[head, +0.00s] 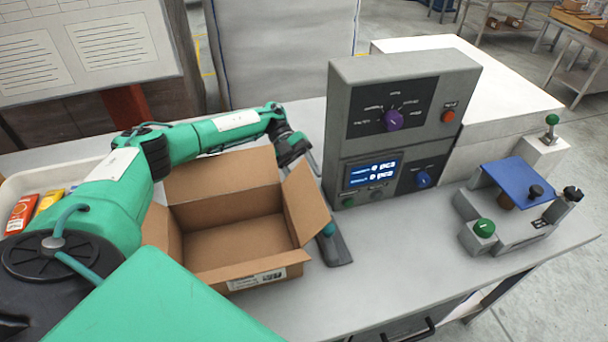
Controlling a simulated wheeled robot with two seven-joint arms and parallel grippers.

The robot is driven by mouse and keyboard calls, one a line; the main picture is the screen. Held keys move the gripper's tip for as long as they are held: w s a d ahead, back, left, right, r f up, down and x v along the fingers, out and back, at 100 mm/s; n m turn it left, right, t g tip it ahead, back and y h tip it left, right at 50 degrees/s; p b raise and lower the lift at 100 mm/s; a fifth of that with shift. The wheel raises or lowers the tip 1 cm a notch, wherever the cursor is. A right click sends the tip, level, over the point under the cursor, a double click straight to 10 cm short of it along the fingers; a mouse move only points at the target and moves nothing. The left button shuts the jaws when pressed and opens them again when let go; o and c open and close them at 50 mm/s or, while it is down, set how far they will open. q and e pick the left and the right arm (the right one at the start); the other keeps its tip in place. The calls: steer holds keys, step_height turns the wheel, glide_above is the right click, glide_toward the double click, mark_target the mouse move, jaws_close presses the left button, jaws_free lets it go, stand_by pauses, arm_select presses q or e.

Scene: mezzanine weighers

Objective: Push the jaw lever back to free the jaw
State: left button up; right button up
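A grey fixture with a blue plate (515,176) stands at the right end of the table. It carries a green knob (484,228) in front and black knobs (572,194) on and beside the plate. A short lever with a green ball (552,119) stands upright on a white block behind it. I cannot tell which of these is the jaw lever. My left gripper (306,160) is above the far right corner of the carton, far left of the fixture and touching none of it. Its fingers are seen edge-on, so its opening is unclear. My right gripper is out of view.
A grey control box (395,120) with dials and a display stands between my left gripper and the fixture. An open, empty carton (245,262) and a low dark tool (337,250) are left of it. The table front (400,275) is clear.

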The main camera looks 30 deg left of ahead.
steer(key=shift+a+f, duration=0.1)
arm_select(q)
steer(key=shift+w+a+b, duration=0.25)
steer(key=shift+a+b, duration=0.1)
steer(key=b+v, duration=0.4)
steer(key=v, duration=0.7)
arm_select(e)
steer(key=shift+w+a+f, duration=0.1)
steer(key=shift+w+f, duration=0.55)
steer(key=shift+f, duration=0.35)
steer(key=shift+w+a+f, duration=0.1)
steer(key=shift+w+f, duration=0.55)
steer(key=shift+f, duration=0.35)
arm_select(q)
steer(key=shift+r, duration=0.1)
